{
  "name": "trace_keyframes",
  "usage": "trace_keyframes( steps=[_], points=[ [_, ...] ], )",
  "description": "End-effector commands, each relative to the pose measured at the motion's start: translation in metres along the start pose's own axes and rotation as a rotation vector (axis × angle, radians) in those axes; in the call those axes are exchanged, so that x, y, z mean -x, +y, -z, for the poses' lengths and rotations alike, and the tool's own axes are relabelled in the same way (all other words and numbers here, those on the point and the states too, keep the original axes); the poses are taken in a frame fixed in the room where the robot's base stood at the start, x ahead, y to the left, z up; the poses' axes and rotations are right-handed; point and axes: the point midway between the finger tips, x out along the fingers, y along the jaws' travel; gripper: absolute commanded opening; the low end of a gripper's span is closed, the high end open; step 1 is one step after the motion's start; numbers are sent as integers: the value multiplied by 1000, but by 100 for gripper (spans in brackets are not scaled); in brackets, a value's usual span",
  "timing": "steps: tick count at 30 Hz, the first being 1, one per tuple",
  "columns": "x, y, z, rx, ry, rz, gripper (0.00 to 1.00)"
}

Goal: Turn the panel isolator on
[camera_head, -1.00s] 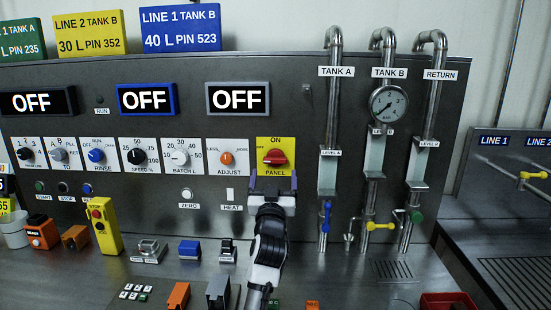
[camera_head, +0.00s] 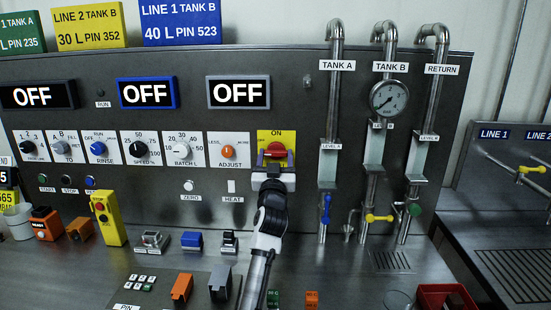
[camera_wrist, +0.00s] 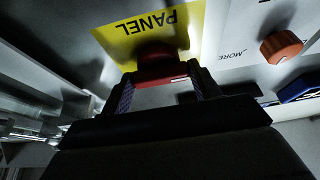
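The panel isolator is a red rotary knob (camera_head: 276,151) on a yellow plate (camera_head: 263,135) marked ON above and PANEL below. The knob also shows in the wrist view (camera_wrist: 158,63), where the plate (camera_wrist: 191,30) appears upside down. Its handle lies roughly crosswise, with a small white mark in the wrist view. My gripper (camera_head: 274,168) is at the plate's lower edge, covering the PANEL label in the head view. In the wrist view my gripper (camera_wrist: 163,88) is open, one finger on each side of the knob. I cannot tell whether the fingers touch it.
An orange ADJUST knob (camera_head: 228,151) is left of the plate; it is at right in the wrist view (camera_wrist: 281,46). Vertical pipes (camera_head: 333,90) with a blue valve handle (camera_head: 326,208) stand at right. Three displays (camera_head: 239,95) read OFF. Small blocks lie on the counter below.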

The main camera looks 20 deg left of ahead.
Motion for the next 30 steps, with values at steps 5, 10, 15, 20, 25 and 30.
trace_keyframes(
  steps=[5,10,15,20,25,30],
  points=[
    [0,0,0,-1,0,0,39],
    [0,0,0,-26,0,-10,39],
    [0,-2,0,-94,-1,-37,39],
    [0,-4,0,-205,0,-82,39],
    [0,-4,0,-351,0,-142,39],
    [0,-5,0,-503,-1,-205,39]
  ],
)
